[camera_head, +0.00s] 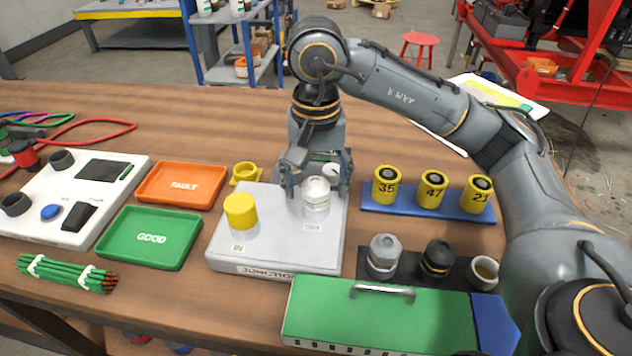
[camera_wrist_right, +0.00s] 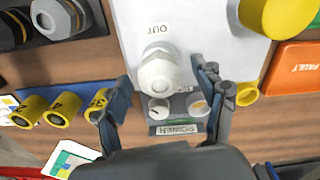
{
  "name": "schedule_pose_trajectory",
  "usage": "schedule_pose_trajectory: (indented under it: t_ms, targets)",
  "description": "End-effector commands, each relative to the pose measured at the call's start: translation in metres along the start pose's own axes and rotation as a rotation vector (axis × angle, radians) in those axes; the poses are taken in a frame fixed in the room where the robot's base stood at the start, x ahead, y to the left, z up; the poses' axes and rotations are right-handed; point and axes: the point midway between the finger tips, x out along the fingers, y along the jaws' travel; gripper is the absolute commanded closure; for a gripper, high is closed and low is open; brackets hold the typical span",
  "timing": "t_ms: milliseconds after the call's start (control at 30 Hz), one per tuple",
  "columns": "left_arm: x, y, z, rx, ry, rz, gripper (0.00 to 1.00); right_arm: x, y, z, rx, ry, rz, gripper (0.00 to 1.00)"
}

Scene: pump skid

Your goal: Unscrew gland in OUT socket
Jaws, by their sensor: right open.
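The white gland (camera_head: 316,196) stands upright at the OUT label on the grey junction box (camera_head: 275,262). It also shows in the right wrist view (camera_wrist_right: 158,72), next to the OUT lettering. My right gripper (camera_head: 318,188) is open, with a finger on each side of the gland in the head view. In the right wrist view the fingertips (camera_wrist_right: 164,80) are apart and the gland lies between and just beyond them; I cannot tell whether they touch it. A yellow cap (camera_head: 240,211) sits at the IN label. My left gripper is not in view.
A blue rack (camera_head: 410,211) with yellow cylinders 35, 47 and 21 stands right of the box. A dark tray (camera_head: 408,270) holds a grey gland, a black gland and a cup. Orange FAULT (camera_head: 181,185) and green GOOD (camera_head: 150,238) trays lie left. A green case (camera_head: 380,318) lies in front.

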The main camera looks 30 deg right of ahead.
Motion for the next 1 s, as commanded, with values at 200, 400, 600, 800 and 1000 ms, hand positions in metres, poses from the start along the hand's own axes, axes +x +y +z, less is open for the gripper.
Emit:
schedule_pose_trajectory:
  t_ms: [200, 400, 600, 800, 1000]
  targets:
    - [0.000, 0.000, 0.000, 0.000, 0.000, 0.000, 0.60, 0.000, 0.000, 0.000, -0.003, 0.000, 0.000, 0.58]
    - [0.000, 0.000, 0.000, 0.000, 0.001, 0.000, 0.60, 0.000, 0.000, 0.000, -0.003, 0.000, 0.000, 0.86]
    - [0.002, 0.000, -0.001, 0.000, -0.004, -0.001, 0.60, 0.001, 0.000, 0.000, -0.051, 0.000, 0.000, 0.87]
    - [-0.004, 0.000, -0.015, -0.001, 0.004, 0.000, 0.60, 0.001, 0.000, 0.000, -0.153, 0.000, 0.000, 0.87]
    - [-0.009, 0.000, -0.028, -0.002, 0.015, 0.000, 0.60, 0.001, 0.000, 0.000, -0.261, -0.001, 0.001, 0.87]
